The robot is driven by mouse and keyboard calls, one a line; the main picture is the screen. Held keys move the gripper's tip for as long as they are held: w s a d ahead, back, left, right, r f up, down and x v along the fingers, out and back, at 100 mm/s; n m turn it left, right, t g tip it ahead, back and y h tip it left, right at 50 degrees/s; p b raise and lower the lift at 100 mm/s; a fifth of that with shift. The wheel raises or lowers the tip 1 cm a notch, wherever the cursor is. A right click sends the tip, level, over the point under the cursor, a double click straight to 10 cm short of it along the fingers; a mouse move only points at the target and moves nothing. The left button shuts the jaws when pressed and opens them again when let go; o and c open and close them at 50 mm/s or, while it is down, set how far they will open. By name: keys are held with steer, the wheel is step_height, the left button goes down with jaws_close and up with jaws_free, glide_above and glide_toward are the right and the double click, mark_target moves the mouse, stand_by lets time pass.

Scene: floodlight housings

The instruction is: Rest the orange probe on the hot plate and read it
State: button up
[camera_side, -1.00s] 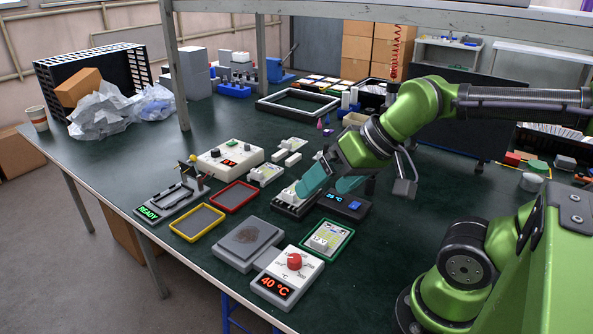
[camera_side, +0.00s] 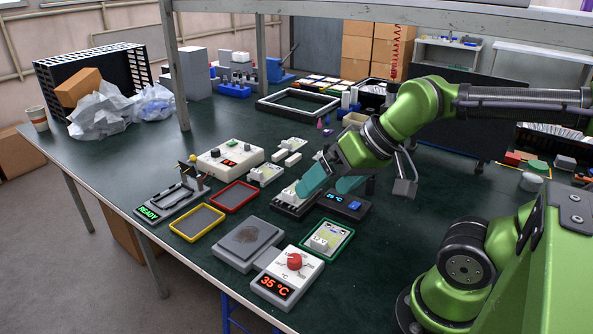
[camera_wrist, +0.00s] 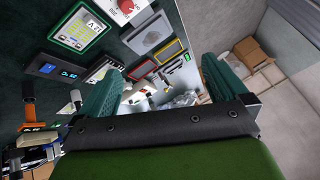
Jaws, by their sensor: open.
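The hot plate (camera_side: 232,252) is a grey slab with a dark brownish patch on top, near the front edge of the bench. Its control box (camera_side: 295,262) has a red knob and an orange display reading 35 °C. The hot plate also shows in the wrist view (camera_wrist: 146,34). A dark reader box (camera_side: 345,206) with a blue display shows about 25 °C. An orange piece (camera_wrist: 27,92), possibly the probe, stands at the left of the wrist view. My gripper (camera_side: 332,182) is open with teal fingers above the bench, behind the reader; nothing shows between them.
A green-framed tray (camera_side: 343,252) lies between the control box and reader. Yellow (camera_side: 183,236) and red (camera_side: 226,206) framed trays lie left of the hot plate. A READY display unit (camera_side: 150,213) stands further left.

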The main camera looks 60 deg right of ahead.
stand_by(0.7)
steer(key=w+d+m+g+h, duration=0.2)
steer(key=d+m, duration=0.3)
steer(key=d, duration=0.5)
steer(key=w+d+r+m+g+h, duration=0.1)
steer(key=w+d+m+g+h, duration=0.2)
steer(key=d, duration=0.8)
steer(key=w+d+m+g+h, duration=0.2)
steer(key=d+m, duration=0.4)
steer(key=d, duration=0.4)
steer(key=x, duration=0.9)
steer(key=shift+s+a, duration=0.15)
steer(key=shift+s, duration=0.15)
